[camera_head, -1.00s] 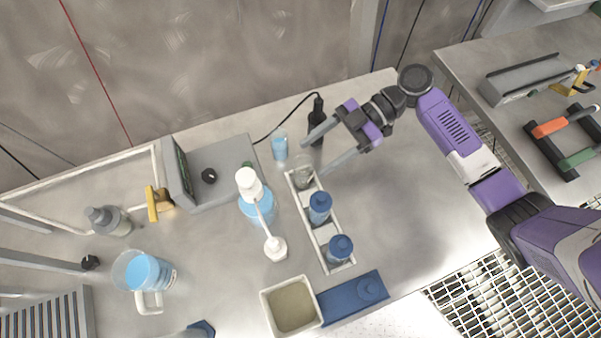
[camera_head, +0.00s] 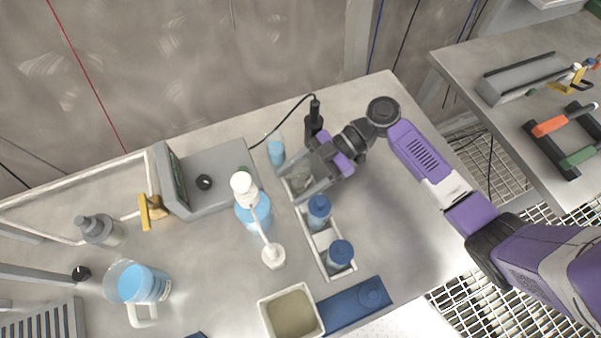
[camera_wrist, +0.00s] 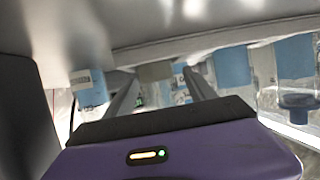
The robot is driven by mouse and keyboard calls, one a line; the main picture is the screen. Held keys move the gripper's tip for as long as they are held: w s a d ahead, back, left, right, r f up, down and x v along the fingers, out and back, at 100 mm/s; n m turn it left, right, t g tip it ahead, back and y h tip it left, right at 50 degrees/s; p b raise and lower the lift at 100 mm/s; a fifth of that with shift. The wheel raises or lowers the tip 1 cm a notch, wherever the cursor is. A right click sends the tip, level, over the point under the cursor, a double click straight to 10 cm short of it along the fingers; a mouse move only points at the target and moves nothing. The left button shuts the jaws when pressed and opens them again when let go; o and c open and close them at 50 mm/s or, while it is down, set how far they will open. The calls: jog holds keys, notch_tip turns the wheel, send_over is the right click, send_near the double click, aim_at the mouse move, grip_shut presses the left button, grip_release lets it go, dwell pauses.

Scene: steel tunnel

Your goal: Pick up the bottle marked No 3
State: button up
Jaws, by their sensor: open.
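A rack (camera_head: 335,270) holds small bottles in a row. At its far end is a clear bottle with a greyish top (camera_head: 299,181); two blue-capped bottles (camera_head: 319,207) (camera_head: 340,252) stand nearer. No number is legible on any of them, so I cannot tell which is No 3. My gripper (camera_head: 297,177) is open at the rack's far end, its fingers on either side of the greyish-topped bottle. In the wrist view that bottle (camera_wrist: 156,72) shows between the two fingers, and a blue-capped one (camera_wrist: 232,66) is to the right. Contact cannot be told.
A blue-liquid pump bottle (camera_head: 252,212) stands left of the rack, and a small blue beaker (camera_head: 276,153) by its far end. A black handheld tool (camera_head: 314,116) with a cable lies behind. A grey device (camera_head: 215,175), beige bin (camera_head: 291,312) and blue tray (camera_head: 350,306) surround it. The table's right side is clear.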

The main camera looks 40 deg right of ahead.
jog(key=shift+w+a+f, duration=0.1)
jog(key=shift+a+f, duration=0.25)
jog(key=shift+a, duration=0.3)
grip_shut()
jog(key=shift+r, duration=0.1)
